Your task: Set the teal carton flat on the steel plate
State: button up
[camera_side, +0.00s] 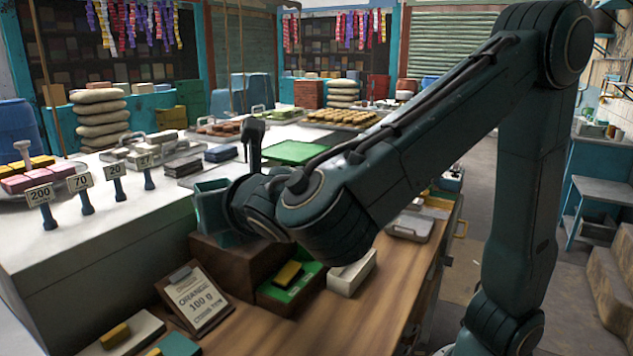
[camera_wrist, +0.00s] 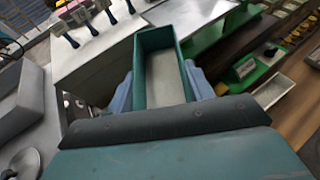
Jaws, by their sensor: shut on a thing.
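The teal carton (camera_wrist: 143,62) is an open-topped, rectangular box with a pale inside floor in the wrist view. My gripper (camera_wrist: 162,88) is shut on it, with a light blue finger against each long side. In the side view the carton (camera_side: 205,212) shows beside my wrist, by the front edge of the pale counter and above a brown block. My wrist hides part of it and my gripper's fingers there. A pale, steel-looking counter top (camera_side: 75,237) lies to its left; I cannot tell a separate steel plate from it.
Number signs on posts (camera_side: 87,195) stand along the counter. A green tray (camera_side: 293,152) lies behind my wrist. The front wooden top is partly clear.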

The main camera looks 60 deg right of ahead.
jog(key=w+r, duration=0.2)
jog(key=r, duration=0.1)
jog(key=shift+a, duration=0.15)
jog(key=w+d+r+m+g+h, duration=0.1)
jog(key=w+d+r, duration=0.1)
jog(key=w+d, duration=0.3)
jog(key=w+d+r+m+g+h, duration=0.1)
jog(key=w+d+r+m+h, duration=0.1)
jog(key=w+d, duration=0.3)
jog(key=d, duration=0.4)
jog(key=shift+w+d+r+g, duration=0.3)
jog(key=shift+w+d, duration=0.05)
jog(key=shift+d, duration=0.05)
jog(key=shift+f, duration=0.15)
jog(key=shift+f, duration=3.25)
jog(key=shift+f, duration=0.4)
jog(key=o, duration=1.1)
